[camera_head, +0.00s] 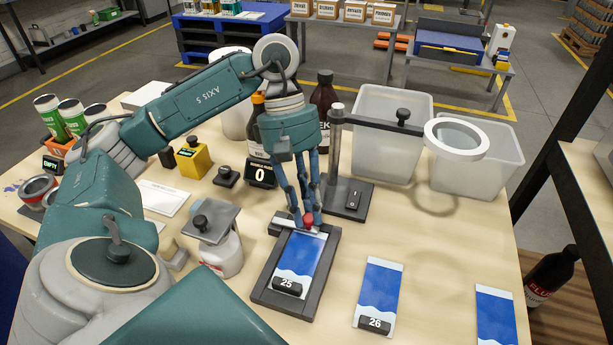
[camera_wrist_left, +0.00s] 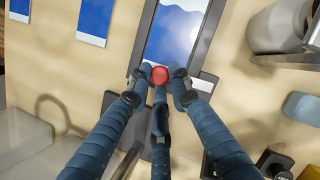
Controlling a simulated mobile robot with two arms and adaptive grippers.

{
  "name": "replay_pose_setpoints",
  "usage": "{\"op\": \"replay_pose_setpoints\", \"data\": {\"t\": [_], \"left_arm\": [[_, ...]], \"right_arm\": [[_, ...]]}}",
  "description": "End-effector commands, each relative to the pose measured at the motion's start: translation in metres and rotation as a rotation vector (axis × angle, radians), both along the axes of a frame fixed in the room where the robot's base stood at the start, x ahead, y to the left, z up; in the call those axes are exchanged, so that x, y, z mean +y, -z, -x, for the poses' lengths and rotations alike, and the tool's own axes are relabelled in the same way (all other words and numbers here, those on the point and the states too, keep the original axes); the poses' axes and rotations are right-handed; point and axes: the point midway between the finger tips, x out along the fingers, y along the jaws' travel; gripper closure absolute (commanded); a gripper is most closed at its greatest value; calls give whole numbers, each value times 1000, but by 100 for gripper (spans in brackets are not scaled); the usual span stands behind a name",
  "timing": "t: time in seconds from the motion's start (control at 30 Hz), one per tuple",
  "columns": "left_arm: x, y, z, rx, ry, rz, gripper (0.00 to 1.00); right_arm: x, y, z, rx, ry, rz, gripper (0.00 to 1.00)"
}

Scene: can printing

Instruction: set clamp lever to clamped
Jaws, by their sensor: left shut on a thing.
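The clamp lever's red knob (camera_head: 308,219) is at the top edge of a dark printing frame (camera_head: 313,303). My left gripper (camera_head: 305,214) points down over it, with its blue fingers closed around the knob. In the left wrist view the red knob (camera_wrist_left: 159,75) sits between the fingertips of the gripper (camera_wrist_left: 160,83). A light metal bar (camera_head: 278,230) runs along the frame's top edge. A blue and white sheet (camera_head: 305,250) lies in the frame with a black tag reading 25 on it. The lever's arm is mostly hidden by the fingers. My right gripper is not in view.
Sheets (camera_head: 381,283) lie to the right. A black stand (camera_head: 347,199) with a ring magnifier (camera_head: 456,139) is behind, near clear bins (camera_head: 395,136). A white pot with a square top (camera_head: 211,222) stands left of the frame. Bottles are close behind my gripper.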

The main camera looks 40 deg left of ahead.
Motion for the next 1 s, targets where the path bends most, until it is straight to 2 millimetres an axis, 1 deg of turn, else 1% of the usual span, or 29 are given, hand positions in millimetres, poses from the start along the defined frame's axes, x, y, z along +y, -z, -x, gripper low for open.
{"op": "replay_pose_setpoints", "data": {"t": [0.1,0.13,0.2,0.23,0.5,0.63,0.77,0.87,1.0], "left_arm": [[-1,-3,-1,-7,-1,6,100],[-1,-3,-1,-7,-1,6,79],[-1,-2,-1,-6,-1,4,65],[-1,-2,-1,-5,-1,4,62],[0,-1,0,-2,-2,2,62],[3,-8,-2,-2,-3,1,62],[10,-29,-6,-7,-3,3,62],[18,-51,-9,-9,-3,4,62],[25,-69,-11,-8,-3,1,62]], "right_arm": [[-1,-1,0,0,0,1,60],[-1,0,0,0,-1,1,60],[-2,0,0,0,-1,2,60],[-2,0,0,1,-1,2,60],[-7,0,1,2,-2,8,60],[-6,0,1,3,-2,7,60],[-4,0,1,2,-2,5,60],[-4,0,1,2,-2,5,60],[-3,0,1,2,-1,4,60]]}}
